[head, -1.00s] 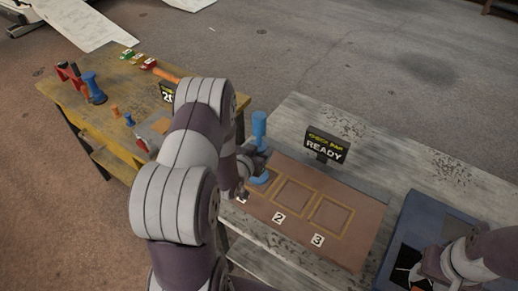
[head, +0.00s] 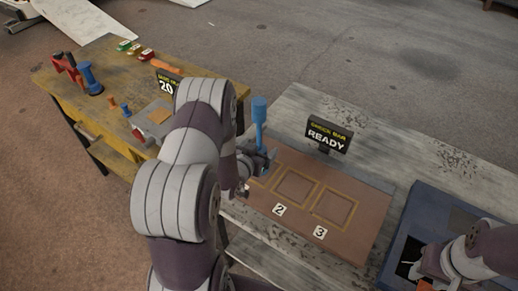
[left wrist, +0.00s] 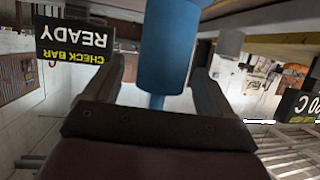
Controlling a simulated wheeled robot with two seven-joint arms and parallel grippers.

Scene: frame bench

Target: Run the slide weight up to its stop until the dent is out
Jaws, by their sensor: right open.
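A blue slide tool (head: 259,111) stands upright at the left end of a brown panel (head: 352,251) in the head view. It has a wide blue top, a thin rod and more blue low down. My left gripper (head: 262,162) is at its lower part. In the left wrist view a wide blue cylinder (left wrist: 167,45) and thinner shaft lie between the two fingers; I cannot tell whether they press on it. The panel has yellow outlined squares marked 2 and 3; my arm hides its left end. I cannot make out a dent. My right gripper (head: 416,268) is open at lower right.
A sign (head: 328,134) behind the panel reads CHECK BAR READY. A blue tray (head: 420,212) lies on the right. The yellow bench (head: 60,88) at left holds a red clamp, blue tools and small coloured blocks. Bare bench top (head: 370,140) shows behind the panel.

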